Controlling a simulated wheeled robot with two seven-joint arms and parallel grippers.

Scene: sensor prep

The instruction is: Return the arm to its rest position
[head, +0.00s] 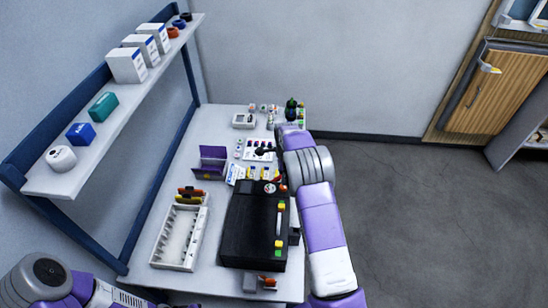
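My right arm (318,205), purple and grey, reaches up the picture along the right side of the table. My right gripper (265,151) is a small dark shape at its far end, over or beside a white tray of small items. Its fingers are too small to tell whether they are open or shut or hold anything. My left arm (50,280) shows at the bottom left corner, and its gripper is not in view.
The white table (215,273) holds a black case (246,222), a white slotted rack (182,236), a purple box (212,160) and several small bottles at the far end. A wall shelf (85,155) with boxes overhangs the left. Open floor (425,220) lies to the right.

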